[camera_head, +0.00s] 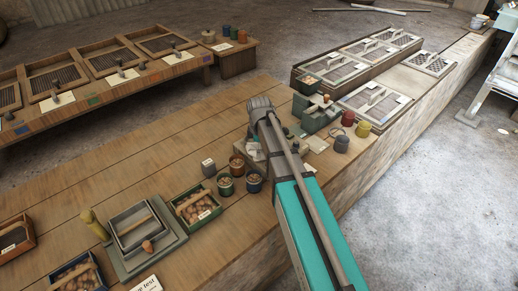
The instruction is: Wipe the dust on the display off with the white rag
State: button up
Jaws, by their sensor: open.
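I cannot make out a display or dust in this view. A pale flat patch (317,144) lies on the bench just right of my arm; I cannot tell whether it is the white rag or a card. My teal arm reaches up from the bottom over the bench and hides part of its middle. The arm ends in a grey ribbed part above the bench, and no gripper fingers can be made out there.
The long wooden bench (110,180) carries a green box of round brown pieces (197,205), a stacked grey tray (140,228), small pots (225,184), a green machine (318,115) and a yellow pot (363,129). Lidded panels (375,100) stand at the back right. Bare planks lie left of my arm.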

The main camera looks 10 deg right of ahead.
jog(key=shift+f, duration=0.15)
jog(key=shift+f+b, duration=0.7)
jog(key=shift+b, duration=0.1)
jog(key=shift+r, duration=0.1)
grip_shut()
dwell(0.5)
jog(key=shift+r, duration=0.1)
